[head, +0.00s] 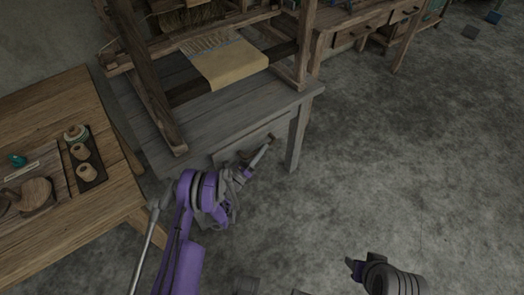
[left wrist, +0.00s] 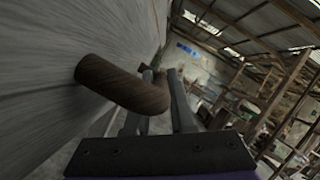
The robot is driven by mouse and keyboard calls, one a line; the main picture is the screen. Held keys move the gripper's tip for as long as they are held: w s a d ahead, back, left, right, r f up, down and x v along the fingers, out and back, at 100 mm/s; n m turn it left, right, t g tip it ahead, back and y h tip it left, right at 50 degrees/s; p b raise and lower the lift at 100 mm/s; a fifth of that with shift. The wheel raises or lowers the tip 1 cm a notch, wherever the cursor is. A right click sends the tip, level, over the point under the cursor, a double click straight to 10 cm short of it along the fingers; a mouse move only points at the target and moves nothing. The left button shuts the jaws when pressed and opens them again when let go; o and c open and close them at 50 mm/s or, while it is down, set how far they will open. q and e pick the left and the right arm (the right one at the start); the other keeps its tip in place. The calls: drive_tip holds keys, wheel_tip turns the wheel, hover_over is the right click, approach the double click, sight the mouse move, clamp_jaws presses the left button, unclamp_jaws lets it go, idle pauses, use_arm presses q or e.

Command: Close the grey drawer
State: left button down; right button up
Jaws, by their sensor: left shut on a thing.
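The grey drawer (head: 228,154) sits under the top of the grey wooden table that bears the loom. My left gripper (head: 246,171) is in front of the drawer front. In the left wrist view, its two fingers (left wrist: 158,108) are shut on the brown curved drawer handle (left wrist: 108,76), which stands out from the grey drawer face (left wrist: 60,100). My arm and gripper hide part of the drawer in the head view, and I cannot tell how far it stands out. My right gripper (head: 355,267) is low in the head view, away from the table; its jaws are unclear.
The wooden loom (head: 150,85) with pale cloth (head: 228,63) stands on the grey table (head: 225,108). A brown table (head: 75,240) with spools and a wooden tool is at the left, close to my left arm.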

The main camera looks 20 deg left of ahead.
use_arm(q)
drive_tip(key=shift+w+a+b, duration=0.4)
drive_tip(key=shift+w+a, duration=0.55)
drive_tip(key=shift+a, duration=0.2)
drive_tip(key=shift+w+a+r, duration=0.1)
drive_tip(key=shift+w+a, duration=0.05)
drive_tip(key=shift+a, duration=0.05)
drive_tip(key=c, duration=0.8)
unclamp_jaws()
drive_tip(key=shift+w, duration=0.1)
drive_tip(key=shift+o, duration=0.2)
drive_tip(key=b, duration=0.2)
approach(259, 138)
drive_tip(key=shift+v, duration=1.65)
drive_tip(key=shift+d, duration=0.1)
